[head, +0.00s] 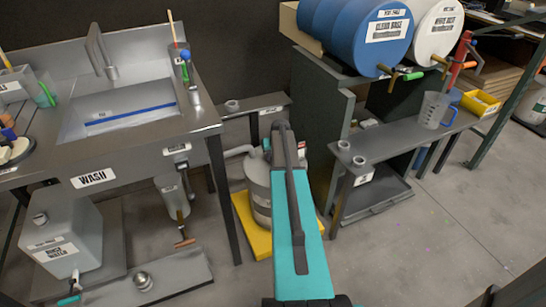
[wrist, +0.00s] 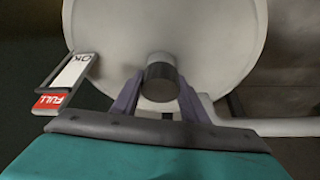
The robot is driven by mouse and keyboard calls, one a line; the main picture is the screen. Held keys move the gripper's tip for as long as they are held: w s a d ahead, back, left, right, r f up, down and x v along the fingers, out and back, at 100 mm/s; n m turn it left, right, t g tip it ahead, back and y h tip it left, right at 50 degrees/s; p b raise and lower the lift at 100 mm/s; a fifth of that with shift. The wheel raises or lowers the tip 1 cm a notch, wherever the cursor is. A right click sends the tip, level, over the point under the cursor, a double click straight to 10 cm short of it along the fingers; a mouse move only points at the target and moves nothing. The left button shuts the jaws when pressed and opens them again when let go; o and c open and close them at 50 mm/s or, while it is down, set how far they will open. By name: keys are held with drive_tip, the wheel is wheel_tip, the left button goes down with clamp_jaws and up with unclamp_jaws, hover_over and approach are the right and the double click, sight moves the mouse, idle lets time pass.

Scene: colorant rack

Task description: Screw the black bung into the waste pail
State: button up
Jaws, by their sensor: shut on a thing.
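I cannot tell whether the bung is seated in the lid's opening. In the head view my fingers and the bung are hidden behind my arm.
The pail stands on a yellow base (head: 243,232). A grey pipe (head: 238,151) reaches the pail from the left. An OK/FULL tag (wrist: 66,82) sticks out beside the lid. The sink (head: 125,120) is left; a grey bench (head: 400,140) is right. Floor at lower right is mostly clear.

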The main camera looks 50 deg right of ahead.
drive_tip(key=shift+d+m+g+h+p, duration=0.1)
drive_tip(key=shift+m+g+h+p, duration=0.35)
drive_tip(key=shift+m, duration=1.75)
drive_tip(key=shift+c, duration=0.2)
drive_tip(key=shift+o, duration=0.2)
drive_tip(key=o, duration=1)
drive_tip(key=shift+c, duration=0.2)
